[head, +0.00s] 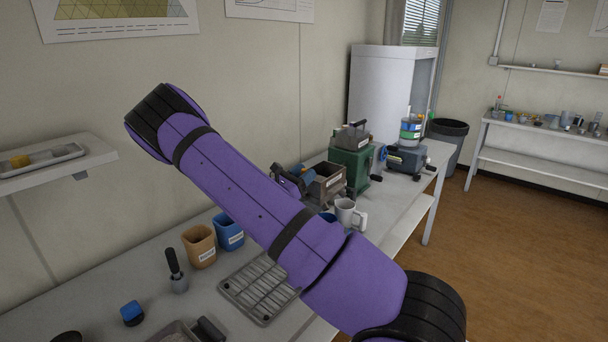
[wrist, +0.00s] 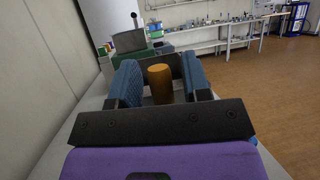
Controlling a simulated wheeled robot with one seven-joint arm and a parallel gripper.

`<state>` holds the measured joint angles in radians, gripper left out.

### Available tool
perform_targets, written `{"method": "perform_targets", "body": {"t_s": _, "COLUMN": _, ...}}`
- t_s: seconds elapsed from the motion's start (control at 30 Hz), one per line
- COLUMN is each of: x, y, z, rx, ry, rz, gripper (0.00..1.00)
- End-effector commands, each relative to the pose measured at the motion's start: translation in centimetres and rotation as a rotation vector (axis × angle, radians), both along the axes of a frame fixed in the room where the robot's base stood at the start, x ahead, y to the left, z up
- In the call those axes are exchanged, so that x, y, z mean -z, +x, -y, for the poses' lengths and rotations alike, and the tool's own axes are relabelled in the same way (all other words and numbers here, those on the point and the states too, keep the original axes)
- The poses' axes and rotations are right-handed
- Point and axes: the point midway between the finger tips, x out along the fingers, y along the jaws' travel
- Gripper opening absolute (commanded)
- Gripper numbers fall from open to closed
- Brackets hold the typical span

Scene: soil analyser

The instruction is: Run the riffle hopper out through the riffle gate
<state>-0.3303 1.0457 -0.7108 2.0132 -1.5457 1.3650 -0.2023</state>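My gripper (wrist: 161,80) is open, its two blue pads standing on either side of an orange upright cylinder (wrist: 160,83), with a visible gap on each side. The cylinder looks like a handle, but I cannot tell what it is fixed to. Just beyond it is a dark open-topped box with a label (head: 328,185), probably the riffle hopper; its dark wall also shows in the wrist view (wrist: 174,62). In the head view my gripper (head: 291,180) is at the box's left side, partly hidden by my purple arm. The gate itself cannot be made out.
A green machine with a crank (head: 350,166) stands behind the box, a grey-blue device (head: 407,158) beyond it. A white mug (head: 346,213) is close on the right. Orange (head: 200,246) and blue (head: 229,232) cups and a slotted tray (head: 258,288) are nearer on the bench.

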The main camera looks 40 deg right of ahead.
Motion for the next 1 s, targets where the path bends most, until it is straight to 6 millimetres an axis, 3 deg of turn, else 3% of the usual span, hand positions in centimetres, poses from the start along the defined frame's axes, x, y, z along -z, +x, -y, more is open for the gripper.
{"method": "perform_targets", "body": {"t_s": 0.03, "x": 0.0, "y": 0.0, "z": 0.0, "rx": 0.0, "ry": 0.0, "rz": 0.0, "gripper": 0.33}}
{"method": "perform_targets", "body": {"t_s": 0.17, "x": 0.0, "y": 0.0, "z": 0.0, "rx": 0.0, "ry": 0.0, "rz": 0.0, "gripper": 0.03}}
{"method": "perform_targets", "body": {"t_s": 0.2, "x": 0.0, "y": 0.0, "z": 0.0, "rx": 0.0, "ry": 0.0, "rz": 0.0, "gripper": 0.0}}
{"method": "perform_targets", "body": {"t_s": 0.87, "x": 0.2, "y": -1.2, "z": 0.1, "rx": 0.0, "ry": 0.02, "rz": 0.126, "gripper": 0.0}}
{"method": "perform_targets", "body": {"t_s": 0.9, "x": 0.2, "y": -1.2, "z": 0.1, "rx": 0.001, "ry": 0.02, "rz": 0.125, "gripper": 0.27}}
{"method": "perform_targets", "body": {"t_s": 1.0, "x": 0.2, "y": -1.2, "z": 0.1, "rx": 0.001, "ry": 0.02, "rz": 0.125, "gripper": 0.44}}
